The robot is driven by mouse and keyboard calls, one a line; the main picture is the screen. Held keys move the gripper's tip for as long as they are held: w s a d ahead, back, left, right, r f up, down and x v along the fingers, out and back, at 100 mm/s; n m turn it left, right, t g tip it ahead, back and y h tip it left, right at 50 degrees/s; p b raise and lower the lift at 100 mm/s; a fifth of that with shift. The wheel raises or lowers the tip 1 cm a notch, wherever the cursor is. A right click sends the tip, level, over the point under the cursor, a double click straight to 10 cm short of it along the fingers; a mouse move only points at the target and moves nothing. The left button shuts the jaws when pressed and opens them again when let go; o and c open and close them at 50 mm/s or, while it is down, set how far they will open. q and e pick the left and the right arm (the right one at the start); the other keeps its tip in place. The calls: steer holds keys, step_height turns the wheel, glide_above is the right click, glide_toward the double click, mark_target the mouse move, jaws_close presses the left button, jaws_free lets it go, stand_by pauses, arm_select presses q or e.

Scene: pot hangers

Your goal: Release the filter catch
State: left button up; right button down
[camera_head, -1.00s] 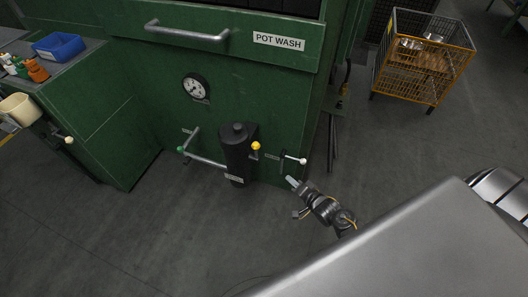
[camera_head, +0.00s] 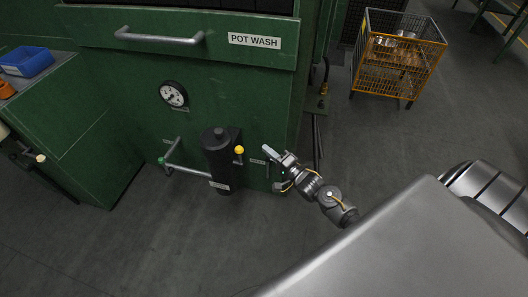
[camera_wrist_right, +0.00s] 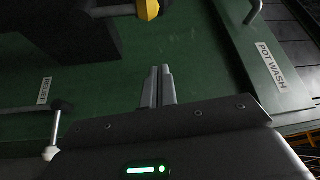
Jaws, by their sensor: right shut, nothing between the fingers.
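A dark cylindrical filter housing (camera_head: 220,162) stands on the green machine's front. A lever with a yellow knob (camera_head: 239,150) is at its upper right side; the knob also shows at the top edge of the right wrist view (camera_wrist_right: 148,9). My right gripper (camera_head: 266,149) is shut and empty, with its fingertips a little right of the yellow knob and apart from it. In the right wrist view the closed fingers (camera_wrist_right: 158,74) point toward the yellow knob with green panel between. My left gripper is out of view.
A white-knobbed lever (camera_wrist_right: 51,152) is close beside my right gripper; my gripper hides its knob in the head view. A grey pipe with a green knob (camera_head: 161,161) is left of the housing. A gauge (camera_head: 173,94) and bar handle (camera_head: 160,38) are above. A wire cart (camera_head: 385,75) stands right.

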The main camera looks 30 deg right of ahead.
mark_target(240, 156)
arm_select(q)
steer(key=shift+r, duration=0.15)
arm_select(e)
steer(key=w+a, duration=0.5)
steer(key=shift+w, duration=0.3)
steer(key=shift+a, duration=0.15)
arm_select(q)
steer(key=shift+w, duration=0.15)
arm_select(e)
steer(key=shift+s, duration=0.1)
